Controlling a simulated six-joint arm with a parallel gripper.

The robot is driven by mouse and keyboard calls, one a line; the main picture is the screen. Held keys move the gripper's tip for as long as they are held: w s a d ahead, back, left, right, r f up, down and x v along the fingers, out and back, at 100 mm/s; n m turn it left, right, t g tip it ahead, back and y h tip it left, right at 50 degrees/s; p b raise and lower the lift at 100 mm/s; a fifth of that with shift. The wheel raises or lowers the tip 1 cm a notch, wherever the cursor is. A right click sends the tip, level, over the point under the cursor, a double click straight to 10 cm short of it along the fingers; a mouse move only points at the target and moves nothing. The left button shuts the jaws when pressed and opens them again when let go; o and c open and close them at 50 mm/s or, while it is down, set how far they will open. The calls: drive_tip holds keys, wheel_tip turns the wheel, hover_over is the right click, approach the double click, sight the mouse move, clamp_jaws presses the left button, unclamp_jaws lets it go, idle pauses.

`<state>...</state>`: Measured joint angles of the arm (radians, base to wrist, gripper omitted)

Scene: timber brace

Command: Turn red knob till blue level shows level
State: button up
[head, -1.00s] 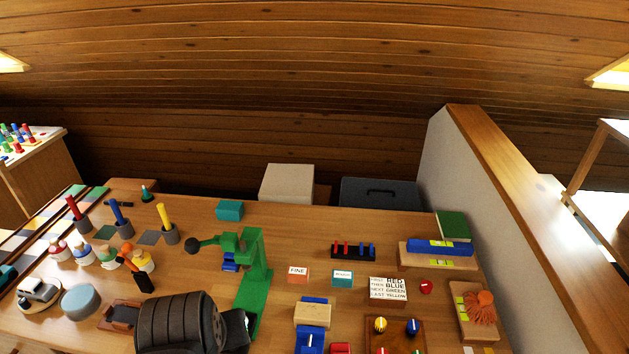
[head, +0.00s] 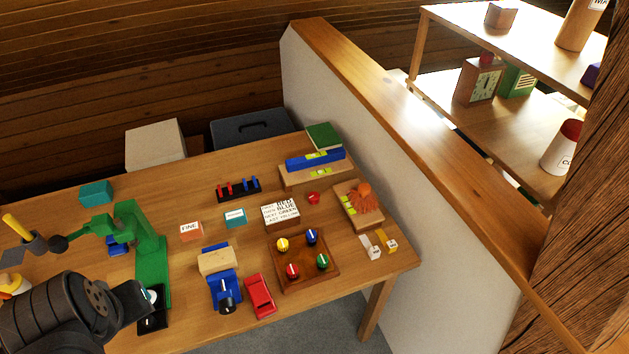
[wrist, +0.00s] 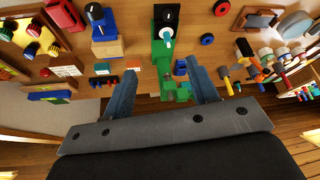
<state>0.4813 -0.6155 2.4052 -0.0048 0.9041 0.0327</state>
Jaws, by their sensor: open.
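The red knob (head: 292,271) stands at the front left of a brown wooden tray (head: 334,279), with a yellow, a blue and a green knob. The blue level (head: 330,161) lies on a wooden block at the back right of the bench; it also shows at the left of the wrist view (wrist: 48,96). Its yellow-green vial is too small to read. My gripper (wrist: 162,88) is open and empty, its fingers spread on either side of a green stand. In the head view my dark arm is at lower left, away from the tray, with the fingertips not clear.
The green stand (head: 152,262) rises near my arm. A lettered sign (head: 280,212) stands behind the tray. A partition (head: 350,150) bounds the bench on the right.

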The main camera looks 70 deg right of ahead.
drive_tip(key=w+d+r+m+g, duration=0.1)
drive_tip(key=w+d+r+m, duration=0.15)
drive_tip(key=d, duration=0.35)
drive_tip(key=w+d+r+m+g, duration=0.1)
drive_tip(key=w+d+r+m, duration=0.15)
drive_tip(key=d, duration=0.35)
drive_tip(key=m+g+y, duration=0.2)
drive_tip(key=m+g, duration=0.1)
drive_tip(key=m, duration=0.7)
hover_over(314, 195)
wheel_tip(314, 195, down, 12)
wheel_tip(314, 195, down, 17)
drive_tip(key=shift+r, duration=0.1)
drive_tip(key=c, duration=1)
